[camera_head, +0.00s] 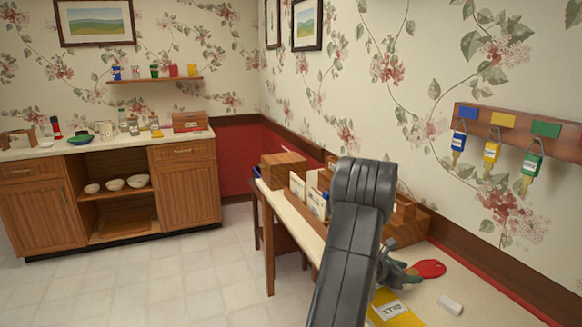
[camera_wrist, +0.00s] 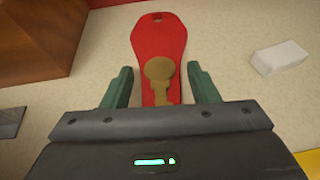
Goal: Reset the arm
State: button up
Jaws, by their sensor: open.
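My gripper (camera_wrist: 160,82) is open, with its two green fingers apart in the wrist view. In the head view, my gripper (camera_head: 398,272) is low over the side table, partly hidden by my dark arm. A red key tag (camera_wrist: 160,35) with a brass key (camera_wrist: 160,75) lies on the pale tabletop. The key lies between or just below the fingers, and I see no contact. The tag also shows in the head view (camera_head: 430,268), to the right of my gripper.
A white block (camera_wrist: 279,57) and yellow folder (camera_head: 396,309) lie near the tag. A wooden organiser (camera_head: 405,230) stands behind my arm. Blue, yellow and green tagged keys hang from the wall rack (camera_head: 484,116). A counter (camera_head: 110,190) stands far left across open floor (camera_head: 165,280).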

jog(key=v, duration=1.3)
jog(key=shift+s+a+r+b, duration=0.15)
jog(key=shift+s+r+b, duration=0.15)
jog(key=shift+s+r, duration=0.1)
jog(key=x, duration=1.3)
jog(key=shift+w+f, duration=0.35)
jog(key=shift+w+d+f, duration=0.1)
jog(key=shift+d+f, duration=0.1)
jog(key=shift+d, duration=0.05)
jog(key=shift+a+r+b, duration=0.1)
jog(key=shift+a+b, duration=0.05)
jog(key=shift+b, duration=0.2)
